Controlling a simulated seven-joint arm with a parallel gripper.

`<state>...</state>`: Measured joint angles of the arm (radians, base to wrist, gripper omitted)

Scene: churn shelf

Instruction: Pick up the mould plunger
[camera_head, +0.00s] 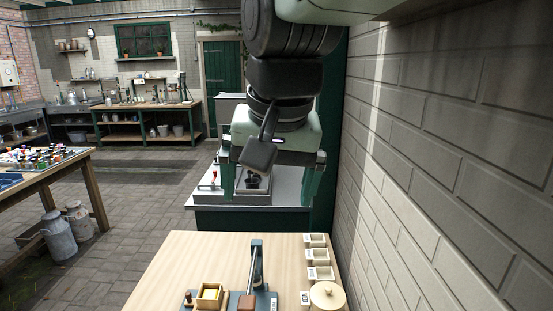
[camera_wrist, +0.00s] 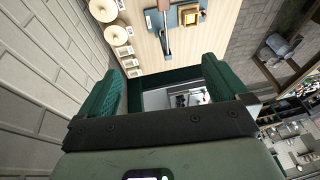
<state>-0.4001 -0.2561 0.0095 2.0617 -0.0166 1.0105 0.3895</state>
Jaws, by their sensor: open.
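My gripper (camera_head: 270,186) is open and empty, pointing down over the far counter, beyond the wooden table. Its two green fingers stand wide apart; the wrist view also shows the gripper (camera_wrist: 165,88). I cannot tell surely which thing is the mould plunger. A round pale wooden piece with a small knob (camera_head: 327,295) is at the table's near right corner. Two round pale pieces show in the wrist view, one at the top (camera_wrist: 104,9) and one below it (camera_wrist: 115,36). A square wooden mould with yellow content (camera_head: 209,293) sits at the near left.
The wooden table (camera_head: 180,262) carries a press with an upright lever (camera_head: 257,264) and small labelled boxes (camera_head: 317,256) along its right side. A brick wall (camera_head: 440,170) stands close on the right. The far counter (camera_head: 205,200) holds a dark device (camera_head: 254,181).

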